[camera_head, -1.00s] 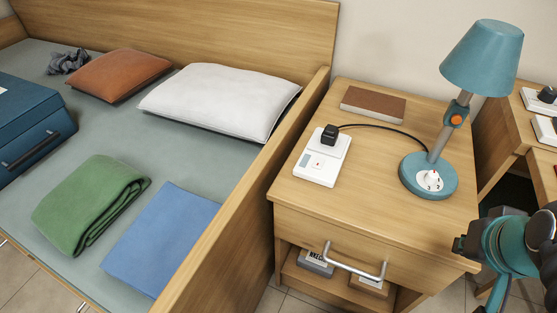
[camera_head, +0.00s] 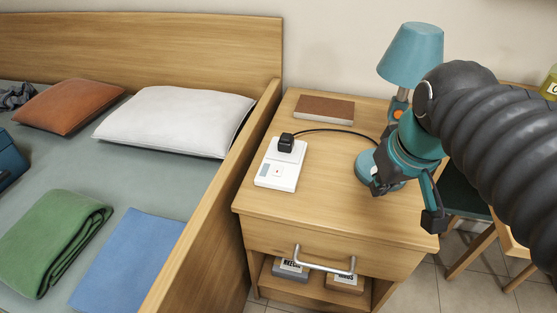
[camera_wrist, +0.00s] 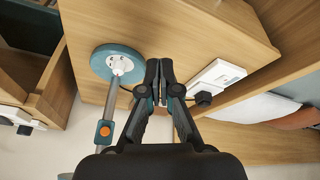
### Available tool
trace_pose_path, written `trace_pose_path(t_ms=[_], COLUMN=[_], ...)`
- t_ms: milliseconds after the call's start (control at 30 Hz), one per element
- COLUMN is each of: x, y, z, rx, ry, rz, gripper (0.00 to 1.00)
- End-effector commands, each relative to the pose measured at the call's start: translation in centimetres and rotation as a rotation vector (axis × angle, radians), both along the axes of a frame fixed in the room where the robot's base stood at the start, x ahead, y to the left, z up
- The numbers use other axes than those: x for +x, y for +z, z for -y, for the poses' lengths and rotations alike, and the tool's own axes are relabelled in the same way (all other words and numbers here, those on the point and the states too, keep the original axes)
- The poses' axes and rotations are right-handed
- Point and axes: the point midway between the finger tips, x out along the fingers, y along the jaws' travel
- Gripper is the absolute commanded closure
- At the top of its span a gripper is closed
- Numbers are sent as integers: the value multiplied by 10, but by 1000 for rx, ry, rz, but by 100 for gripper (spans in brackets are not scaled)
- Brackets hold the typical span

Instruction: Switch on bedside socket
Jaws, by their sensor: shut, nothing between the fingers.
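The bedside socket (camera_head: 277,176) is a white block lying on the bedside table top, left of the lamp. A black plug (camera_head: 286,143) with a black cable sits in its far end, and a small switch (camera_head: 277,171) shows on its near half. In the wrist view the socket (camera_wrist: 216,76) lies right of my fingers, with the plug (camera_wrist: 203,99) beside it. My gripper (camera_wrist: 159,66) is shut and empty, above the table top between lamp base and socket. In the head view my arm comes from the right and partly hides the lamp base.
The teal lamp (camera_head: 411,55) stands at the table's back right; its base (camera_wrist: 97,62) is close to my fingers. A brown book (camera_head: 324,108) lies at the back. The bed's side board (camera_head: 215,195) rises left of the table. A drawer handle (camera_head: 323,262) juts out in front.

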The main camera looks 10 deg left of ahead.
Motion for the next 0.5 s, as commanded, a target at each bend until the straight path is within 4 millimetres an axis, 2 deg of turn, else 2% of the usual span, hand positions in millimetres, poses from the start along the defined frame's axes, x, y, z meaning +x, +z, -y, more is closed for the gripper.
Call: trace_pose_path(t_ms=[33,200,500], x=[15,55,116], y=[10,35,56], z=[-11,-48,-126], rx=[-17,-67,-122], ry=[78,343,814], rz=[-35,-140,-308], gripper=[100,100,100])
